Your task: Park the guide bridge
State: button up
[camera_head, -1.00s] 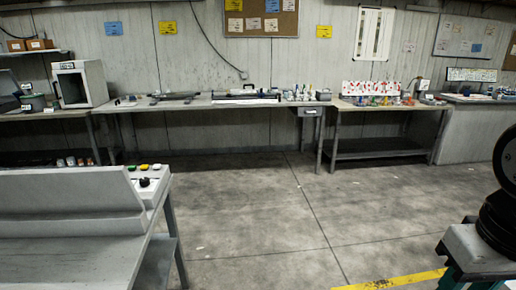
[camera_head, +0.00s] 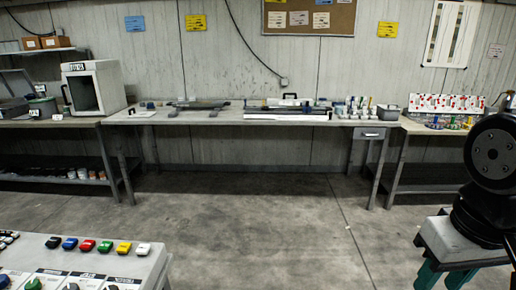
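I cannot tell for certain which thing is the guide bridge. On the middle workbench (camera_head: 232,117) against the far wall lies a low dark bar-shaped fixture (camera_head: 199,104). To its right is a longer fixture (camera_head: 288,108) with a dark handle on top and a pale strip along its front. Both are small and far off, so their details are unclear. A black rounded joint, which looks like part of my arm, stands at the right edge. My gripper is not in view.
A white box with a door (camera_head: 95,88) stands on the left bench. A right bench holds a red-and-white rack (camera_head: 447,104). Open concrete floor (camera_head: 260,215) lies before the middle bench.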

aim_at(306, 108)
jog(key=i, duration=3.25)
jog(key=z, duration=0.1)
